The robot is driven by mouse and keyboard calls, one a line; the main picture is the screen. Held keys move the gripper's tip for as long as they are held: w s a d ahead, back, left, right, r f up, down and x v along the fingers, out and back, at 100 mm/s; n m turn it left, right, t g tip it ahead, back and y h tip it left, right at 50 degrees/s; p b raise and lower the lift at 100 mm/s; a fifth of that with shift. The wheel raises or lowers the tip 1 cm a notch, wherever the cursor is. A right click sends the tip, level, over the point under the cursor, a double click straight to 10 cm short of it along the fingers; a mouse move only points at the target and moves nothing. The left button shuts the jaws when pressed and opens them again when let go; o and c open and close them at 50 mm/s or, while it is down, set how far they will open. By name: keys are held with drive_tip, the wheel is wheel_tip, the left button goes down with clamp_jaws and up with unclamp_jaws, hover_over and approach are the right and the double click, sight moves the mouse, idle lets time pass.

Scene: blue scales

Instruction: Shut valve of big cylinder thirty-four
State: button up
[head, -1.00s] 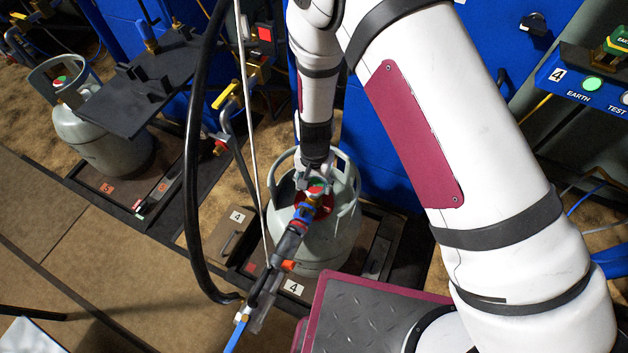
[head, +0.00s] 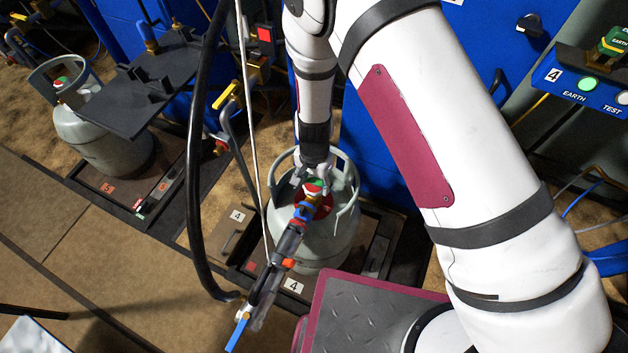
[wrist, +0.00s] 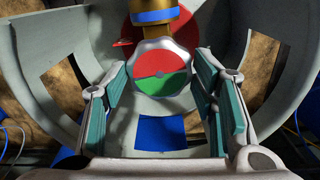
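A grey gas cylinder (head: 340,238) stands upright on the scale marked 4 (head: 294,287) in the head view. Its valve handwheel (wrist: 162,72), red above and green below, faces the wrist camera. It also shows in the head view (head: 313,187), just below my gripper (head: 314,174). In the wrist view my gripper (wrist: 163,66) is open, its green-padded fingers apart on either side of the handwheel, with no clear grip on it. The brass and blue valve fitting (wrist: 155,12) lies behind the handwheel. I cannot read the number thirty-four on the cylinder.
The grey collar (wrist: 60,60) surrounds the valve and fingers closely. A hose with a blue and red coupling (head: 290,240) runs from the valve to the lower left. A black hose (head: 195,150) hangs left. Another grey cylinder (head: 105,140) stands on scale 5.

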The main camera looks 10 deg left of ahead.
sight(314, 184)
drive_tip(key=o, duration=0.4)
drive_tip(key=shift+c, duration=0.2)
drive_tip(key=shift+r, duration=0.1)
wheel_tip(314, 184, up, 12)
idle(0.6)
